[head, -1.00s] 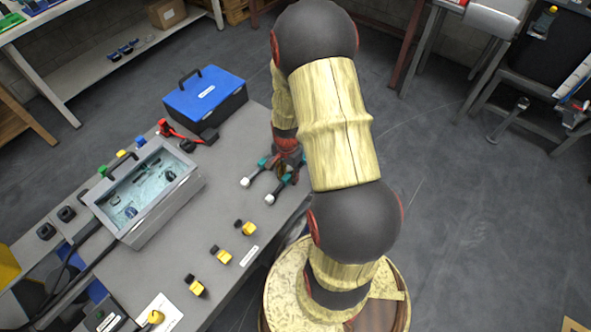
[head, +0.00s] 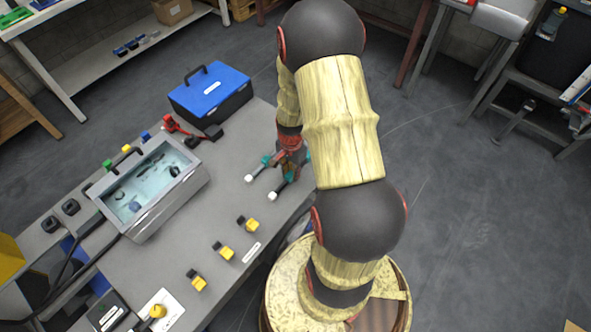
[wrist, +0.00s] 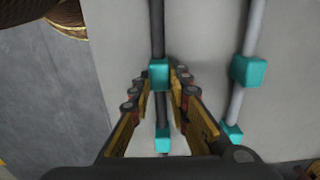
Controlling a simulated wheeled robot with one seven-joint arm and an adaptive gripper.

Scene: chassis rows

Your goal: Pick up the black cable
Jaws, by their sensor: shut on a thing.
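The far parts of both are hidden behind my arm.
On the bench (head: 225,185) are a glass-topped case (head: 200,180), a blue-lidded box (head: 210,90), a red-and-black item (head: 170,123) and several yellow-and-black pieces (head: 224,250) in a row. Open floor (head: 480,220) lies to the right.

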